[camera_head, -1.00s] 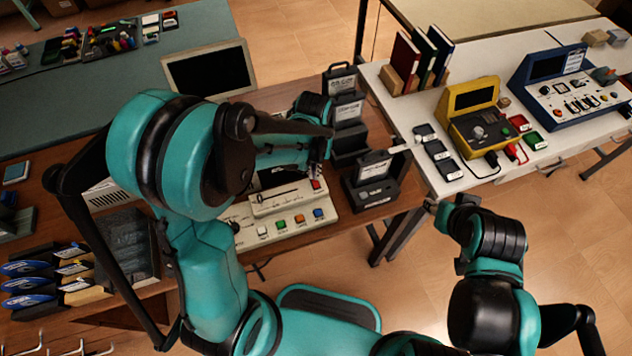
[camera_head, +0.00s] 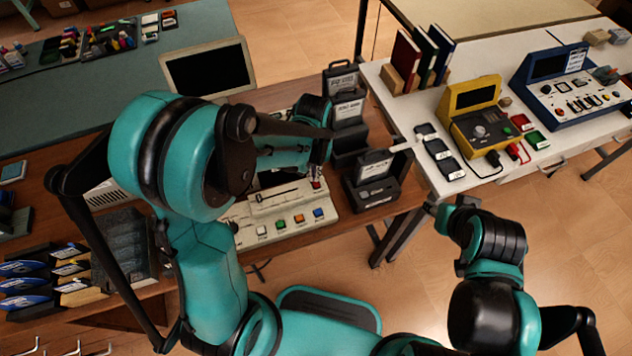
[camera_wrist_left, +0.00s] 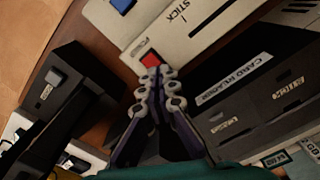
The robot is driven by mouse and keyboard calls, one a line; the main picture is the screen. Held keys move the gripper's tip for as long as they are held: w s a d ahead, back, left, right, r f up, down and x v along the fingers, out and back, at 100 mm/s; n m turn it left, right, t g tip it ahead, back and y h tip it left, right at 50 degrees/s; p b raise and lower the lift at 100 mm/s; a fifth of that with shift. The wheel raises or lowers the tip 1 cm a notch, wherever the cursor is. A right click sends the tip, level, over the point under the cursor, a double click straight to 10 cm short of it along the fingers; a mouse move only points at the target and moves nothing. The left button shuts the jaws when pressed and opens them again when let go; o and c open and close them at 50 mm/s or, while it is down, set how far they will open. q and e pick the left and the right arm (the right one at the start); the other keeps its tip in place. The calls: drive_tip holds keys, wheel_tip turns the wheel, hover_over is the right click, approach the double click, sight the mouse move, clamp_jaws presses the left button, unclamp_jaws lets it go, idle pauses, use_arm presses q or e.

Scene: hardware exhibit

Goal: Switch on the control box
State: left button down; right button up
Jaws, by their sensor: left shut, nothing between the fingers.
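The control box is a cream panel (camera_head: 285,216) on the brown bench, with a slider and a row of coloured buttons. A red switch (camera_head: 316,184) sits at its upper right corner; it also shows in the left wrist view (camera_wrist_left: 152,60). My left gripper (camera_head: 317,172) is shut and empty, right at the red switch. In the wrist view its fingertips (camera_wrist_left: 158,74) overlap the switch's near edge; I cannot tell whether they touch it. My right gripper (camera_head: 438,209) is low in front of the white table, and its jaws are not clear.
Black cases (camera_head: 372,188) stand close to the right of the panel. A black card reader (camera_wrist_left: 250,85) is close beside the left fingers. A monitor (camera_head: 208,70) stands behind. The white table (camera_head: 400,110) holds a yellow device (camera_head: 476,122) and a blue console (camera_head: 570,85).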

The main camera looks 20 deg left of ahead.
use_arm(q)
drive_tip(key=shift+f, duration=0.25)
drive_tip(key=shift+r, duration=0.1)
drive_tip(key=shift+r+p, duration=2.5)
drive_tip(key=shift+r, duration=1)
drive_tip(key=s+a+r+t+b, duration=0.4)
drive_tip(key=s+r+t, duration=0.3)
drive_tip(key=s, duration=0.3)
drive_tip(key=shift+s+a+r+m+b, duration=0.15)
drive_tip(key=shift+a+r+m+b, duration=0.15)
drive_tip(key=shift+a+m+b, duration=0.15)
